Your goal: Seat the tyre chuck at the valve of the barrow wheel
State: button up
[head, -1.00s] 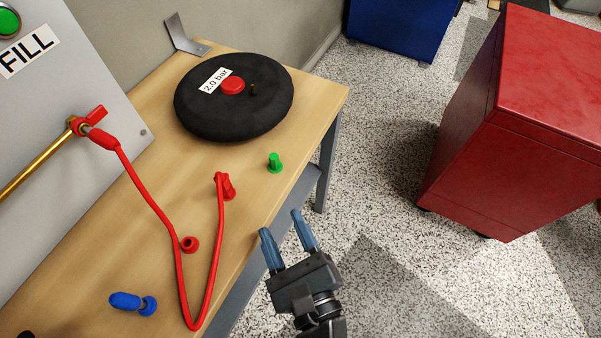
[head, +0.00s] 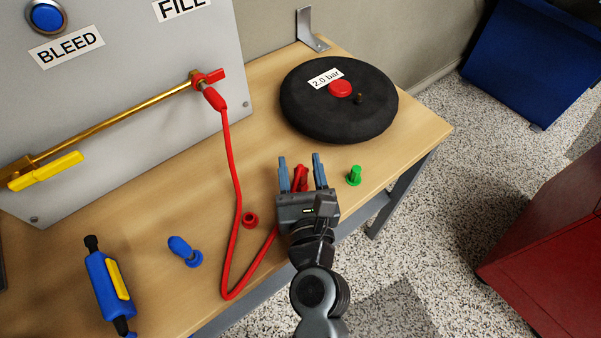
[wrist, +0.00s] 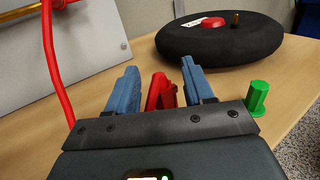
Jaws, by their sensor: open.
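The barrow wheel (head: 325,118) lies flat on the bench, a black tyre with a red hub (head: 340,88) and a "2.0 bar" label. Its small brass valve (head: 360,98) stands up right of the hub; it also shows in the wrist view (wrist: 235,19).
A green peg (head: 354,176) stands just right of my gripper. A red ring (head: 250,220), a blue fitting (head: 185,250) and a blue-yellow tool (head: 108,285) lie left. Bare bench separates chuck and wheel.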

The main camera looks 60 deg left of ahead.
jog(key=shift+a, duration=0.1)
grip_shut()
dwell(0.4)
